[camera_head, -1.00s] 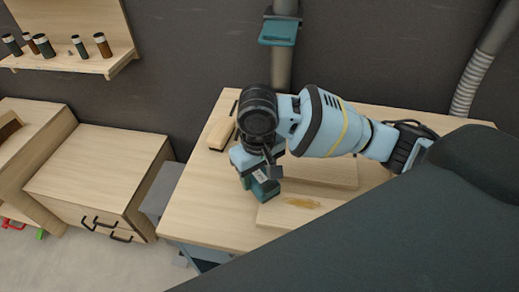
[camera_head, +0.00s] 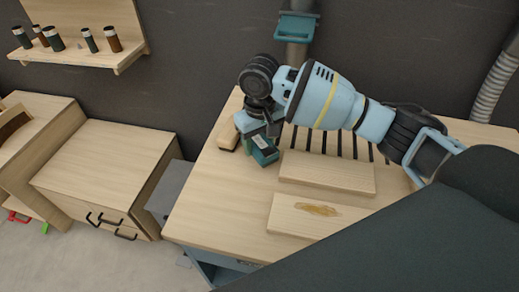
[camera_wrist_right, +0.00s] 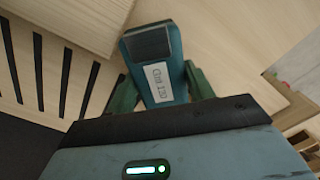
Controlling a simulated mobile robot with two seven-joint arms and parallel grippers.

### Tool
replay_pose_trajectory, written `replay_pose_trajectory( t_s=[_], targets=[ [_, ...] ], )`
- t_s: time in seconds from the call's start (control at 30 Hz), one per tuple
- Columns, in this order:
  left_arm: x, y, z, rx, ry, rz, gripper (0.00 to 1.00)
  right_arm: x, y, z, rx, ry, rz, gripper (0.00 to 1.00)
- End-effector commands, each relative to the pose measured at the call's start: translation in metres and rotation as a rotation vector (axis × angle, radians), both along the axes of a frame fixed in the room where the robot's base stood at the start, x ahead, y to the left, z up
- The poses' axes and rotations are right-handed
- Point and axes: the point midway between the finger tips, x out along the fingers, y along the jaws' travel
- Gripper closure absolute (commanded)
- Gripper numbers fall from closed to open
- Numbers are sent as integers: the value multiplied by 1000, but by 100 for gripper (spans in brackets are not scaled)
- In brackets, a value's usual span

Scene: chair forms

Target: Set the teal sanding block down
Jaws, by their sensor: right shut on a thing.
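The teal sanding block (camera_head: 265,154) has a white label, which reads "Grit 120" in the right wrist view (camera_wrist_right: 151,58). My right gripper (camera_head: 258,140) is shut on it, with a green finger on each side of the block in the wrist view (camera_wrist_right: 160,88). The block is over the left part of the wooden workbench (camera_head: 215,205), left of a plain board (camera_head: 327,174). Whether its underside touches the bench cannot be told. My left gripper is not in view.
A second board (camera_head: 300,222) with a brown stain lies in front of the plain one. Dark slots (camera_head: 330,143) run across the bench behind them. A wooden-backed item (camera_head: 225,137) lies left of the gripper. The bench's left front is clear.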

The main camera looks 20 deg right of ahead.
Motion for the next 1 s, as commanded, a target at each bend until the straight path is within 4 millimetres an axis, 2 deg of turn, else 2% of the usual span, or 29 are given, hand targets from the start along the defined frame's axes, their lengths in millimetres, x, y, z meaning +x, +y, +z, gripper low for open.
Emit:
replay_pose_trajectory(
  t_s=[0.03, 0.2, 0.57, 0.6, 0.73, 1.0],
  targets=[
    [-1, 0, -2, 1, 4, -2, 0, -2, 0, -13, -2, 9, 1, 69],
    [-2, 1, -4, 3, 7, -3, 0, -2, 0, -32, -3, 6, 1, 69],
    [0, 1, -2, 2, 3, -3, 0, -2, 0, -34, -2, 4, 0, 69],
    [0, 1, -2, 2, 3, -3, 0, -2, 0, -34, -2, 4, 0, 45],
    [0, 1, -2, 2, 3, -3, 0, -2, 0, -35, -2, 4, 1, 28],
    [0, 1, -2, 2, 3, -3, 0, -2, 0, -34, -2, 4, 1, 26]
  ],
)
